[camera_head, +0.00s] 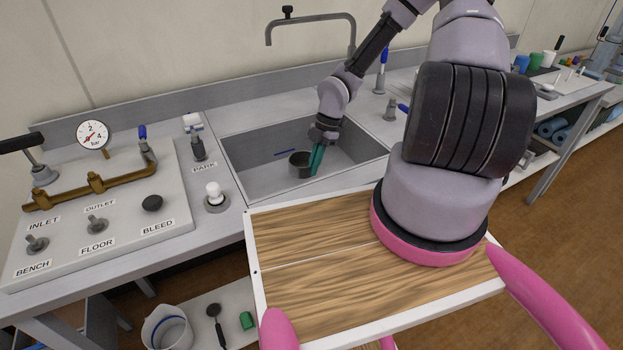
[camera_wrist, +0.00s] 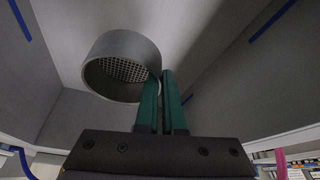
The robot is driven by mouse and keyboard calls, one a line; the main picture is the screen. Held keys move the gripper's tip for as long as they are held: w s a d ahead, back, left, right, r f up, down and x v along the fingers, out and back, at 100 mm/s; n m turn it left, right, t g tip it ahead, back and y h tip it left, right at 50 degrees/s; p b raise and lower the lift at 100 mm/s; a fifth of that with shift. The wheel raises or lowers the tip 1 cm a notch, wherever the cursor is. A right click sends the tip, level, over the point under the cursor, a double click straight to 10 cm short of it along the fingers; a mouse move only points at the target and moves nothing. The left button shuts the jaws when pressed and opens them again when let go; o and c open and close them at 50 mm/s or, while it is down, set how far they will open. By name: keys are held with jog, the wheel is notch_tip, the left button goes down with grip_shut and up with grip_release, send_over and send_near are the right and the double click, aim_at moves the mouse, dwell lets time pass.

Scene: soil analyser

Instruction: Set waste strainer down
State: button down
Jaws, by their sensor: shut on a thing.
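The waste strainer (camera_head: 299,164) is a short grey cylinder at my gripper, inside the sink basin in the head view. In the wrist view the strainer (camera_wrist: 122,62) shows its round wall and a mesh inside. My gripper (camera_head: 316,158) has green fingers and reaches down into the sink. In the wrist view the fingers (camera_wrist: 164,90) are close together, shut on the strainer's wall at its right side. I cannot tell whether the strainer touches the basin floor.
The grey sink basin (camera_head: 248,165) has a blue strip on its back wall and a faucet (camera_head: 311,43) behind. A valve panel (camera_head: 95,200) with a gauge (camera_head: 93,134) stands left. The basin floor around the strainer looks clear.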

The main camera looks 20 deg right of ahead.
jog(key=shift+f, duration=2.4)
jog(key=shift+f, duration=0.1)
jog(key=c, duration=1)
grip_release()
